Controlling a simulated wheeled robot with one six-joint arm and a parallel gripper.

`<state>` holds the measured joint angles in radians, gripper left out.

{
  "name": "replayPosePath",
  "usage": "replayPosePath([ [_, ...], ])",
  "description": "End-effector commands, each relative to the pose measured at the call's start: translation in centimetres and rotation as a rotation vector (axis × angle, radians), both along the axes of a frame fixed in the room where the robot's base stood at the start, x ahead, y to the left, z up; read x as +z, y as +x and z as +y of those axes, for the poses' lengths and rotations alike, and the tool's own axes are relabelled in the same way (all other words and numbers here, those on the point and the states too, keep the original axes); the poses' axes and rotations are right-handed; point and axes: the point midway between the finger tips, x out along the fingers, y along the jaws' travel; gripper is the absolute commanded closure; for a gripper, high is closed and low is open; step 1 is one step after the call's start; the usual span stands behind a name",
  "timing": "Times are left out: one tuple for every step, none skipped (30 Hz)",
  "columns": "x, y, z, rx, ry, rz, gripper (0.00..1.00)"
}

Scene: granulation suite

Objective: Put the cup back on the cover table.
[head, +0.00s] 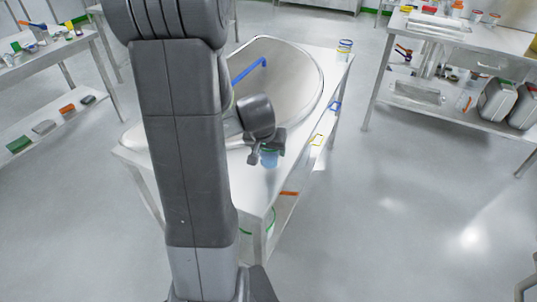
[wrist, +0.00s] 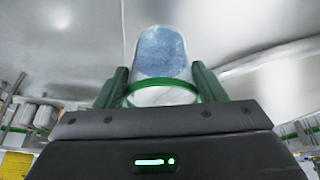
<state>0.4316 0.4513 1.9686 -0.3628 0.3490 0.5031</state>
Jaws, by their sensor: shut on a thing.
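The cup (head: 269,159) is small and bluish, held in my gripper (head: 266,149) over the front part of the cover table (head: 257,190). In the wrist view the cup (wrist: 161,52) is clear with a blue patch and a green ring at its near end. It sits between the two green-edged fingers of my gripper (wrist: 159,72), which are shut on it. I cannot tell whether the cup touches the tabletop. A large round metal cover (head: 295,85) takes up the back of the table; my arm hides the table's left part.
A blue hooked bar (head: 249,71) shows against the cover. A striped jar (head: 344,48) stands at the table's far right corner. Side benches (head: 455,60) stand right and left, with open floor (head: 400,220) between.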

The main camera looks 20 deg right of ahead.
Motion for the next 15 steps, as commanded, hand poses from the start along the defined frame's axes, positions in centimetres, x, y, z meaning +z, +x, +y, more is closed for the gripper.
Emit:
replayPosePath([
  [-0.9,-0.1,0.0,0.001,0.001,0.003,0.64],
  [-1.5,-0.1,0.0,0.001,0.001,0.004,0.64],
  [-2.2,-0.1,0.0,-0.001,0.001,0.003,0.64],
  [-2.6,0.0,0.0,0.001,0.0,0.003,0.64],
  [-2.9,-0.1,0.0,0.0,0.001,0.003,0.64],
  [-3.1,0.0,0.0,0.001,0.001,0.002,0.64],
  [-3.2,0.0,0.0,0.001,0.0,0.001,0.64],
  [-3.1,0.0,0.0,0.001,0.0,0.0,0.64],
  [-3.0,0.0,0.0,0.001,0.0,0.0,0.64],
  [-3.0,0.0,0.0,0.001,0.0,-0.001,0.64],
  [-3.0,0.0,0.0,0.001,0.0,0.0,0.64],
  [-3.0,0.0,0.0,0.001,0.0,0.0,0.64],
  [-3.0,0.0,0.0,0.001,0.0,0.0,0.64],
  [-3.0,0.0,0.0,0.001,0.0,0.0,0.64],
  [-3.2,0.0,0.0,0.001,0.0,0.0,0.64],
])
